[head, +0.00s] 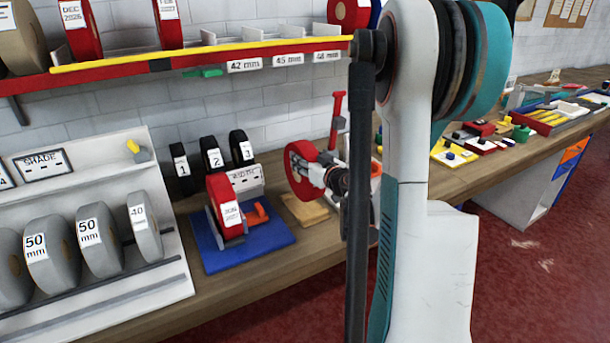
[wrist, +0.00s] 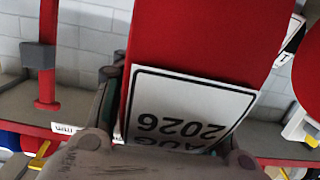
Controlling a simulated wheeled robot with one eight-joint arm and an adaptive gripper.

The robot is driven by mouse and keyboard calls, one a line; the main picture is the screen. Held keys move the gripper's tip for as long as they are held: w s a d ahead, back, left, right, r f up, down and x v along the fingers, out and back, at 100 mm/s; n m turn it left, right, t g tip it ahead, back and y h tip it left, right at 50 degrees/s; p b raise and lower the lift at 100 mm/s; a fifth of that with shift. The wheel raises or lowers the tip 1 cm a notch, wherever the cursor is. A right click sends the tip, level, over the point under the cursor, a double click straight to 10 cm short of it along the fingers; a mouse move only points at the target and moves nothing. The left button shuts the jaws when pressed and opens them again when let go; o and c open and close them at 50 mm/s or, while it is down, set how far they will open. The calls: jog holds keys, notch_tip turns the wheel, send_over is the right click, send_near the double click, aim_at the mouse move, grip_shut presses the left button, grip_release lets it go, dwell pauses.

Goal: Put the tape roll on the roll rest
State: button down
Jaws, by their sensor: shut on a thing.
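A red tape roll (head: 297,158) is held by my gripper (head: 338,181) above the bench, beside the lever machine. In the wrist view, the roll (wrist: 205,30) fills the middle, with a white "AUG 2026" label upside down. My gripper (wrist: 175,150) is shut on it, with fingers on both sides of the label. A blue base (head: 208,257) carries another labelled red roll (head: 218,190) and an orange part (head: 258,213). A tan pad (head: 302,211) lies right of it, below the held roll. I cannot tell for certain which is the roll rest.
A lever machine with a red handle (head: 337,115) stands close behind my gripper. Black numbered rolls (head: 212,158) stand behind the blue base. A grey-roll rack (head: 160,285) is at left. A shelf (head: 200,57) runs above. Bench room shows in front of the pad.

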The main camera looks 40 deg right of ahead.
notch_tip(320, 180, down, 4)
jog(key=shift+f+b, duration=0.15)
jog(key=shift+b, duration=0.65)
jog(key=c, duration=0.9)
grip_release()
jog(key=shift+c, duration=0.2)
jog(key=shift+r, duration=0.2)
jog(key=p+v, duration=0.1)
jog(key=v, duration=1.1)
jog(key=shift+p, duration=0.35)
jog(key=shift+f, duration=0.1)
